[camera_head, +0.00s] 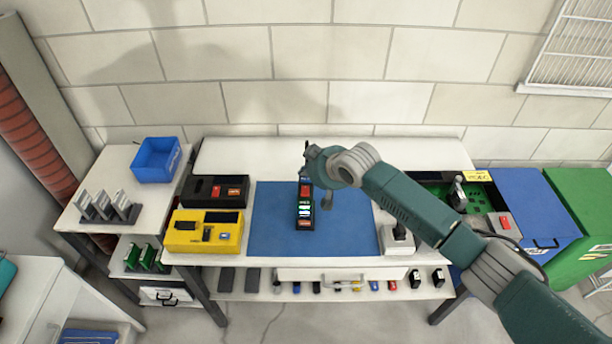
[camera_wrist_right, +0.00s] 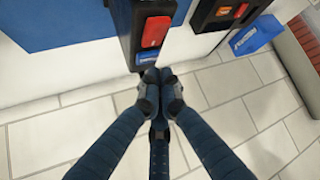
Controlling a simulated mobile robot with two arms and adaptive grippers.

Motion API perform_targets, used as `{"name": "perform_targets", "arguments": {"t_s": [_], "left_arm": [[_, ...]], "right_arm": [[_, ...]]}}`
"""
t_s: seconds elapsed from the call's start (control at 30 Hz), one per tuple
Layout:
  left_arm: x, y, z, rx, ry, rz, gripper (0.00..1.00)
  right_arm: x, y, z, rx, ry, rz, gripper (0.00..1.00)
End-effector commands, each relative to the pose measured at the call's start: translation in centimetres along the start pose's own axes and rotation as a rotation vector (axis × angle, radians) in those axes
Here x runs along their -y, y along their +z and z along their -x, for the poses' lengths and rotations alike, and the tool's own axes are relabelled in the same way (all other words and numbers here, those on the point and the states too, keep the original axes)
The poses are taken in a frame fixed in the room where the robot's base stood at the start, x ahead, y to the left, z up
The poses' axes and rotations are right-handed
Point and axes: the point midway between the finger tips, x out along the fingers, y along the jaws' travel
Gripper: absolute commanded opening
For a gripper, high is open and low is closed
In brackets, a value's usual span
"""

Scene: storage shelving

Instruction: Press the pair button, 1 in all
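I cannot read which part is marked pair. My right gripper (camera_wrist_right: 159,84) has its fingers drawn together, just past the device's far end. In the head view the right gripper (camera_head: 316,172) hangs over that end. My left gripper is out of view.
A black box (camera_head: 215,189) and a yellow device (camera_head: 205,231) stand left of the mat. A joystick unit (camera_head: 398,240) and a green circuit tray (camera_head: 432,188) are at the right. A blue bin (camera_head: 157,160) sits on the left shelf. The mat is otherwise clear.

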Motion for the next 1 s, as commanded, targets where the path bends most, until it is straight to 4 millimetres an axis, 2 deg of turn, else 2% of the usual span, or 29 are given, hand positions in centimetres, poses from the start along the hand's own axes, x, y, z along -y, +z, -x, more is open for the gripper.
{"name": "perform_targets", "arguments": {"t_s": [0.37, 0.83, 1.0], "left_arm": [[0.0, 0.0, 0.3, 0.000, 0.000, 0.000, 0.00], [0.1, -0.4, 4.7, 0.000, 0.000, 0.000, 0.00], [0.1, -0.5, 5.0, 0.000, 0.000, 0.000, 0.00]], "right_arm": [[0.0, -0.2, 0.2, 0.000, 0.000, 0.001, 0.00], [0.1, -3.5, 3.3, -0.001, 0.000, 0.001, 0.00], [0.0, -3.7, 3.6, 0.000, 0.000, 0.001, 0.00]]}}
